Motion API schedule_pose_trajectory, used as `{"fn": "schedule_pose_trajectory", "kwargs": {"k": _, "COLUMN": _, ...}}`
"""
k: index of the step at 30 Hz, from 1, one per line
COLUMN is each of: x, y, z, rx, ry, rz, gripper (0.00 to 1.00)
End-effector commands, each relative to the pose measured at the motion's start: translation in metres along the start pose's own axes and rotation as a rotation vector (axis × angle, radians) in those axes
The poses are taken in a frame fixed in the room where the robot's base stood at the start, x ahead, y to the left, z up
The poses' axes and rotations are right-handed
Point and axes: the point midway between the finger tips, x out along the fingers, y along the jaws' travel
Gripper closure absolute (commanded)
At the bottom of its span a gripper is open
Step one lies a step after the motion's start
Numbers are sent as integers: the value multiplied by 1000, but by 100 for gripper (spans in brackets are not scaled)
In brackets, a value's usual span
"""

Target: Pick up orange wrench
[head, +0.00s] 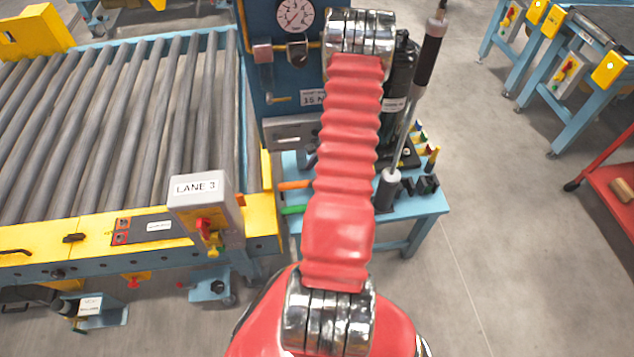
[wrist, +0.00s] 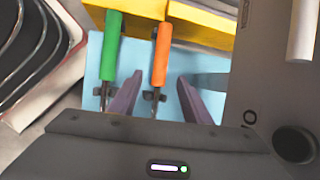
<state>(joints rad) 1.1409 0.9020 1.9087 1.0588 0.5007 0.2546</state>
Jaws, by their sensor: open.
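The orange wrench (wrist: 161,54) shows in the wrist view as an orange handle with a dark metal end, lying on a light blue surface. In the head view its orange handle (head: 294,185) pokes out left of my arm, with the rest hidden. My gripper (wrist: 160,79) is open and empty. Its two dark purple fingers point toward the orange wrench, which lies between them in the picture, nearer the left finger. The height gap cannot be told. The gripper is mostly hidden behind my red arm in the head view.
A green-handled tool (wrist: 110,47) lies just left of the orange one. Yellow blocks (wrist: 190,28) border the handles' far ends. The small blue table (head: 420,208) also carries a black cylinder and several small items. A roller conveyor (head: 110,125) stands at left.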

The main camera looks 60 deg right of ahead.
Motion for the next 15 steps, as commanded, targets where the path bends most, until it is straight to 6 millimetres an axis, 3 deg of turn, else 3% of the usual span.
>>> {"fn": "schedule_pose_trajectory", "kwargs": {"k": 7, "x": 31, "y": 1, "z": 0, "rx": -1, "ry": -1, "rz": 2, "gripper": 56}}
{"fn": "schedule_pose_trajectory", "kwargs": {"k": 15, "x": 38, "y": 0, "z": 0, "rx": 0, "ry": 0, "rz": -1, "gripper": 56}}
